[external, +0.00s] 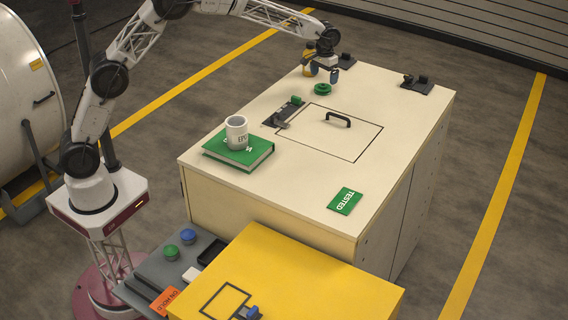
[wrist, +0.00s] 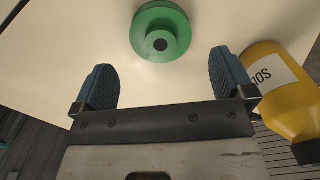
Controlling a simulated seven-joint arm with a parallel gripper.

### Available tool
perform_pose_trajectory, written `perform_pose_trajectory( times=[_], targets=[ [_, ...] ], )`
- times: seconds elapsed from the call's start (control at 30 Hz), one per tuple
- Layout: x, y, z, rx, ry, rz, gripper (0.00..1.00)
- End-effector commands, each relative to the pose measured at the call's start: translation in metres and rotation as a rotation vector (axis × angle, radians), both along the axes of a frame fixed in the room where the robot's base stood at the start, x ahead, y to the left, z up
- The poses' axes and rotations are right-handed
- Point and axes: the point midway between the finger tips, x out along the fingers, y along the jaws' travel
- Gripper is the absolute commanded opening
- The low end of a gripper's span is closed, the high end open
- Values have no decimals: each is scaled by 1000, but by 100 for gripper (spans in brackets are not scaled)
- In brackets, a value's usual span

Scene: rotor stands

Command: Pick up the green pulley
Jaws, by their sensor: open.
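The green pulley (external: 322,89) lies flat on the cream cabinet top near its far edge. In the wrist view the green pulley (wrist: 161,31) is a round disc with a dark centre hole, just beyond the fingertips and between their lines. My gripper (external: 322,72) is above the cabinet's far end, close to the pulley. In the wrist view my gripper (wrist: 160,75) has its two blue ribbed fingers wide apart, with nothing between them.
A yellow bottle (wrist: 285,90) stands close beside the right finger in the wrist view; it also shows externally (external: 308,68). Dark stands (external: 417,84) sit along the cabinet's far side. A mug (external: 236,133) stands on a green book (external: 222,149). A hatch handle (external: 338,118) rises mid-top.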

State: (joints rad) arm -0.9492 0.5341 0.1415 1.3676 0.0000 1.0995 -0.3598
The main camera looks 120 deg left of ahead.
Motion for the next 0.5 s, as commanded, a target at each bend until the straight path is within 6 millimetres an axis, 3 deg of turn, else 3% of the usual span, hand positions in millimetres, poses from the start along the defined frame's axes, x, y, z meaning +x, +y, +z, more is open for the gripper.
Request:
perform_pose_trajectory(
  times=[0.5],
  targets=[
    [0,-1,-9,0,0,0,100]
  ],
)
